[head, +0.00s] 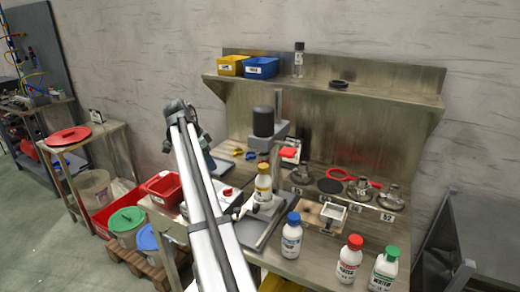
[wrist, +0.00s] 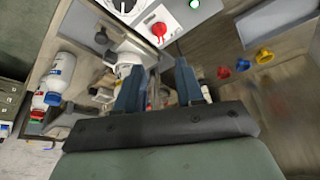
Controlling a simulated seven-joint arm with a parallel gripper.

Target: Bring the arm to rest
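My gripper (wrist: 158,84) shows in the wrist view with its two blue fingers apart, and I see nothing clamped between them. Parts of the bench show beyond the gap, and a white object (wrist: 125,70) stands partly hidden behind the left finger. In the head view my arm rises from the bottom edge to a dark joint at the upper left, in front of the bench. The gripper is mostly hidden there.
The workbench holds a yellow-capped bottle (head: 263,185), a press-like stand (head: 264,122), a blue-capped bottle (head: 292,238), a red-capped bottle (head: 349,260) and a green-capped bottle (head: 384,268). A red bin (head: 163,187) sits left of my arm. A shelf (head: 390,93) runs above.

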